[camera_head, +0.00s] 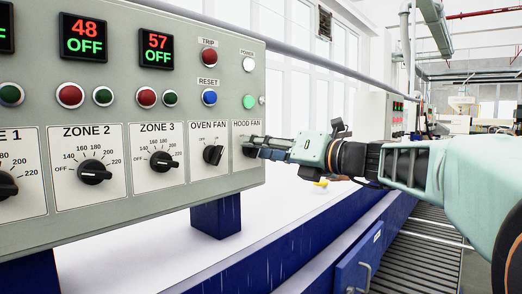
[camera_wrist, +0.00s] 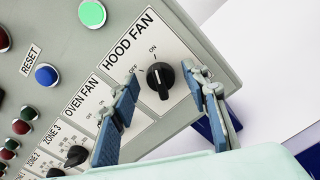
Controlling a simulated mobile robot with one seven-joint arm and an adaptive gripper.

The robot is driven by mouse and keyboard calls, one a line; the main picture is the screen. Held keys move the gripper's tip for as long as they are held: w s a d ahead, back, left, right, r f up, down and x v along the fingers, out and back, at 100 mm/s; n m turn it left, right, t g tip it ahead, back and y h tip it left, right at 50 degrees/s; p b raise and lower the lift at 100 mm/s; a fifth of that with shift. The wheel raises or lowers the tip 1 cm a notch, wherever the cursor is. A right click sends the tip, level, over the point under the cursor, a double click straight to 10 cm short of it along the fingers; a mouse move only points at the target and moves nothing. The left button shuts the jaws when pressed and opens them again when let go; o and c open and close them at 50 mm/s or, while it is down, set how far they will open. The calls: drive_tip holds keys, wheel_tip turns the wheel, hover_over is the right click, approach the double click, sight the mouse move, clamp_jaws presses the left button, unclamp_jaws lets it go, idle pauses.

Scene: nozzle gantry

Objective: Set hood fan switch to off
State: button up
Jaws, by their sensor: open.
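The hood fan switch is a black rotary knob (camera_wrist: 160,78) on a white plate labelled HOOD FAN, with OFF and ON marks, in the wrist view. Its grip ridge seems to point nearer to ON than OFF. My gripper (camera_wrist: 160,74) is open, with one blue-padded finger on each side of the knob. A gap shows between each finger and the knob in the picture; I cannot tell the depth. In the head view my gripper (camera_head: 249,145) is at the HOOD FAN plate (camera_head: 246,126) at the panel's right end and hides most of the knob.
The oven fan knob (camera_head: 213,154) is close on the left, with zone knobs (camera_head: 94,172) farther left. Above are the blue reset button (camera_head: 209,97) and a green lit button (camera_head: 249,102). A blue post (camera_head: 216,215) stands under the panel.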

drive_tip(key=shift+w+a, duration=0.1)
drive_tip(key=c, duration=1.1)
drive_tip(key=shift+c, duration=0.2)
drive_tip(key=shift+n+b, duration=0.3)
drive_tip(key=shift+n, duration=0.1)
drive_tip(key=n+b, duration=0.2)
drive_tip(key=n, duration=0.1)
drive_tip(key=n+b, duration=0.3)
drive_tip(key=n, duration=0.1)
drive_tip(key=n+b, duration=0.2)
drive_tip(key=n, duration=0.2)
drive_tip(key=shift+s+a, duration=0.15)
drive_tip(key=shift+s, duration=0.15)
drive_tip(key=shift+b, duration=0.3)
